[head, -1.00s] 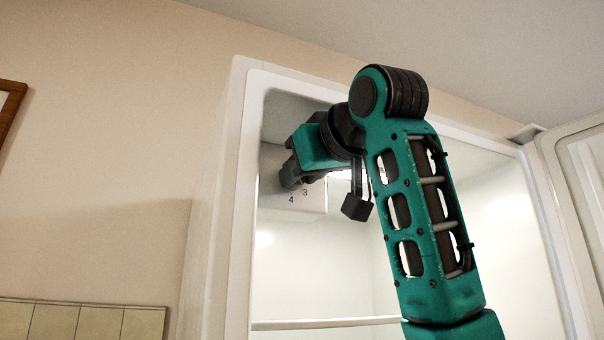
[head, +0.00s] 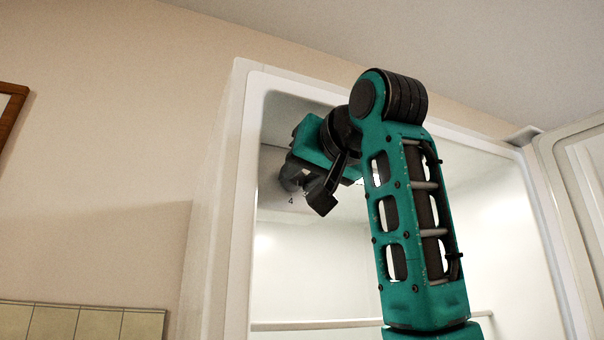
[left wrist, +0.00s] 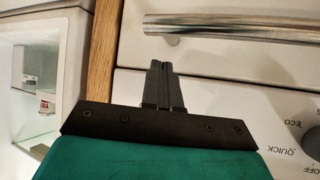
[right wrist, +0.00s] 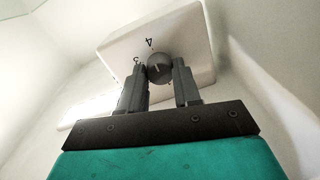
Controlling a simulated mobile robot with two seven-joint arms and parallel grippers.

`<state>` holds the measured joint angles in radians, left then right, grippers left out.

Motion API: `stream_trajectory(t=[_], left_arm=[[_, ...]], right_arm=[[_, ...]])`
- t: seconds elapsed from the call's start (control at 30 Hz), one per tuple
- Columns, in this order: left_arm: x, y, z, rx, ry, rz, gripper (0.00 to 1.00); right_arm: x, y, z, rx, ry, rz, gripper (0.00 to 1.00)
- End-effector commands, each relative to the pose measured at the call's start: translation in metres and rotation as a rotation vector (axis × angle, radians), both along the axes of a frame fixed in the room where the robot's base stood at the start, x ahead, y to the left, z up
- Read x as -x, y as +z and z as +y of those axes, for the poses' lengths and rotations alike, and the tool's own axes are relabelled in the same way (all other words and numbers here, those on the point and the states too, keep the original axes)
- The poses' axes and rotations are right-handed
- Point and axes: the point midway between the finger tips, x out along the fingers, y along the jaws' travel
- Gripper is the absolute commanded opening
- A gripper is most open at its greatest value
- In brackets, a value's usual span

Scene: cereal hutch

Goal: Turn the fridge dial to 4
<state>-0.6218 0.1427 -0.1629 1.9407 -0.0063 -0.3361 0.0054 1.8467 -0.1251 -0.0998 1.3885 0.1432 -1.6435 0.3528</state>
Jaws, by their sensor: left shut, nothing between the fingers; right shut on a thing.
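The fridge dial is a dark round knob (right wrist: 159,68) on a white control box (right wrist: 199,45) inside the fridge, seen in the right wrist view. The printed numbers 3 and 4 show beside it, at its upper left in that view. A short pale mark shows on the knob; I cannot tell exactly which number it points at. My right gripper (right wrist: 160,75) is shut on the dial, one finger on each side. In the head view the right gripper (head: 292,177) covers the dial, and only the 4 shows clearly. My left gripper (left wrist: 163,68) is shut and empty.
The fridge door (head: 580,200) stands open at the right. A shelf edge (head: 330,323) crosses the fridge low down. The left wrist view shows a metal handle (left wrist: 235,30), an appliance panel with a knob (left wrist: 312,140), and a wooden strip (left wrist: 101,50).

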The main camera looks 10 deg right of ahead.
Motion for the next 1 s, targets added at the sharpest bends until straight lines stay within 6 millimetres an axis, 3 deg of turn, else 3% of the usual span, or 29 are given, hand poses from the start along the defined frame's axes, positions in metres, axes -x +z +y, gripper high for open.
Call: stream_trajectory(t=[0.3, 0.33, 0.57, 1.0], left_arm=[[0.0002, -0.0005, 0.0000, 0.000, 0.000, 0.001, 0.00], [0.0003, -0.0006, 0.0000, 0.000, 0.000, 0.001, 0.00], [0.0013, -0.0010, 0.0000, -0.001, 0.000, 0.003, 0.00], [0.0025, 0.0007, 0.0001, 0.000, 0.000, 0.006, 0.00]], right_arm=[[-0.0007, -0.0024, 0.0010, 0.000, 0.003, 0.008, 0.02], [-0.0007, -0.0024, 0.0010, 0.000, 0.003, 0.008, 0.34], [-0.0004, -0.0012, 0.0006, 0.000, 0.001, 0.004, 0.56], [-0.0035, 0.0002, -0.0004, -0.001, 0.000, 0.002, 0.58]])
